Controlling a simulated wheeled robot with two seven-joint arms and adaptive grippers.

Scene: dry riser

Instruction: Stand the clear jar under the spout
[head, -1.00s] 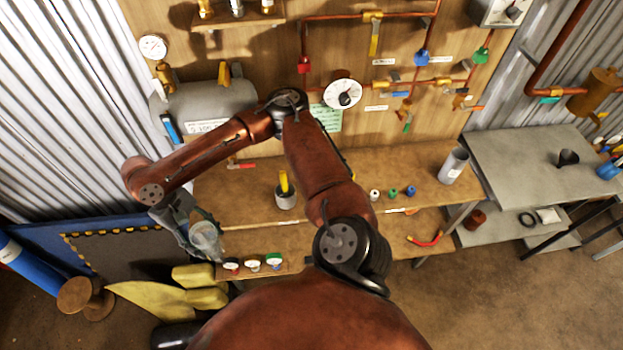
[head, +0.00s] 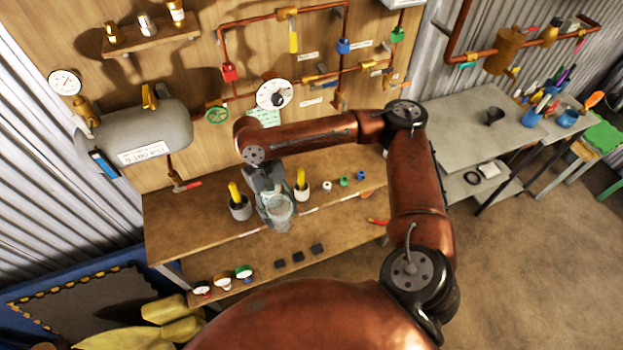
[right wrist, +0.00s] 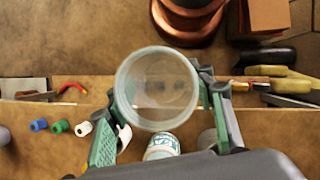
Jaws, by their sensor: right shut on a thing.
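The clear jar (head: 279,212) is in my right gripper (head: 270,190), in front of the bench's upper top in the head view. In the right wrist view the jar (right wrist: 157,88) shows its round mouth between the green-padded fingers (right wrist: 160,125), which are shut on it. It looks roughly upright and held clear of the bench. A pipe with a red-handled valve (head: 183,186) comes down below the grey tank (head: 145,130). I cannot tell for certain which outlet is the spout. My left gripper is not in view.
A grey cup with a yellow handle (head: 240,208) and a white cup (head: 302,191) stand close to the jar on the bench. Small caps (head: 344,182) lie to the right. Gauges (head: 223,283) sit on the lower shelf. The bench's left part (head: 185,225) is clear.

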